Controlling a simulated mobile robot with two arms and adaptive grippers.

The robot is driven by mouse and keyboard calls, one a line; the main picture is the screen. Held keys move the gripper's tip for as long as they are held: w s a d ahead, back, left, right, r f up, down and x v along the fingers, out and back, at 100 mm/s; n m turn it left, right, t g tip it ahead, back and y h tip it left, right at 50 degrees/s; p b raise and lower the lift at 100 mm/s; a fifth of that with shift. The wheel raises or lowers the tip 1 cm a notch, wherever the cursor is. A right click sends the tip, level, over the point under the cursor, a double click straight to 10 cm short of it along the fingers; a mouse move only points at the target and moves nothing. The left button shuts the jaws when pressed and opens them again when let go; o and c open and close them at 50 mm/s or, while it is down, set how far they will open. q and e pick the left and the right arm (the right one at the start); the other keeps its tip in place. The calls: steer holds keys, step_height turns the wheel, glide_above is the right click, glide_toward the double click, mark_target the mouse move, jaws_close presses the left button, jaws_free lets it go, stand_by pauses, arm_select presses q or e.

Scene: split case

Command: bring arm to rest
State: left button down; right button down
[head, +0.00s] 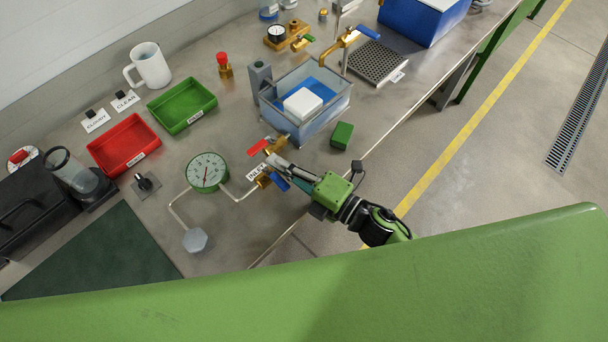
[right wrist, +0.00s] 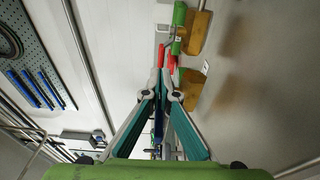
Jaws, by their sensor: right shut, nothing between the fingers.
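My right gripper (head: 275,161) reaches in over the bench at its front edge. Its fingers are shut and empty, with the tips close to the brass valves beside the pressure gauge. The fingers also show in the right wrist view (right wrist: 166,92), closed together. A red valve handle (head: 257,147) and a blue valve handle (head: 279,183) lie on either side of the fingertips. I cannot tell whether the fingers touch the valves. My left gripper is in neither view.
The pressure gauge (head: 206,172) stands left of the gripper. A clear tank (head: 325,122) holding a white block (head: 303,103) is behind it, with a green block (head: 342,135) to the right. A red tray (head: 122,145) and a green tray (head: 182,105) lie further left. The floor beyond the bench edge is clear.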

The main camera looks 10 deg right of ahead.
steer(key=v, duration=0.9)
steer(key=shift+w+d, duration=0.1)
steer(key=shift+d, duration=0.1)
